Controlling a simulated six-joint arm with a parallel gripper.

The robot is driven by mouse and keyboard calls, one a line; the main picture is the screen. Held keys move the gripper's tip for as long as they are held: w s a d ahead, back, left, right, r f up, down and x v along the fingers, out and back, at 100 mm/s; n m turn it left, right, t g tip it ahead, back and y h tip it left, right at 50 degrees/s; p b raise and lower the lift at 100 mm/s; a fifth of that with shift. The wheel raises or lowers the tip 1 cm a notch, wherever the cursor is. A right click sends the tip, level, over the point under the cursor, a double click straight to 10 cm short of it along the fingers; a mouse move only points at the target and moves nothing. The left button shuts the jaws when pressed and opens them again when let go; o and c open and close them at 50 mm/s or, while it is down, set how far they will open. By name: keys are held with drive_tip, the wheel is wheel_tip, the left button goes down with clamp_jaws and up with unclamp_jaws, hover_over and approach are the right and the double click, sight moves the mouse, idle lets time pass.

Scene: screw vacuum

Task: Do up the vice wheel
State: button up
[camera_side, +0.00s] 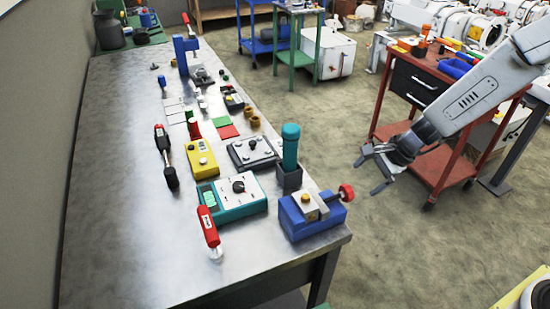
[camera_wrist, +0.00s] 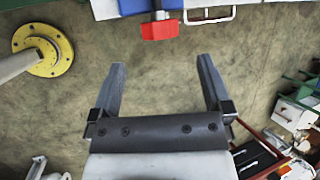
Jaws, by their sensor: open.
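The blue vice (camera_side: 312,215) stands at the near right corner of the metal bench. Its red wheel (camera_side: 346,192) sticks out to the right, past the bench edge. In the wrist view the red wheel (camera_wrist: 160,30) is at the top middle, beyond and between my fingertips, with part of the blue vice (camera_wrist: 136,6) behind it. My gripper (camera_side: 371,172) is open and empty, in the air to the right of the wheel and apart from it. Its two fingers (camera_wrist: 163,65) are spread wide in the wrist view.
The bench (camera_side: 125,235) holds a teal meter box (camera_side: 232,197), a red-handled screwdriver (camera_side: 208,228) and a teal cylinder in a dark holder (camera_side: 290,148) close behind the vice. A red trolley (camera_side: 450,160) stands behind my arm. Open floor lies right of the bench.

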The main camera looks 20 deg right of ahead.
sight(343, 200)
drive_tip(key=shift+r, duration=0.15)
drive_tip(key=w+d+r+m+g+y, duration=0.3)
drive_tip(key=d+r+g+y, duration=0.1)
drive_tip(key=y, duration=1)
wheel_tip(343, 200, down, 11)
drive_tip(key=shift+s+h, duration=0.15)
drive_tip(key=shift+h, duration=0.15)
idle(0.8)
drive_tip(key=shift+a+f, duration=0.1)
drive_tip(key=shift+a, duration=0.05)
drive_tip(key=shift+a, duration=3.75)
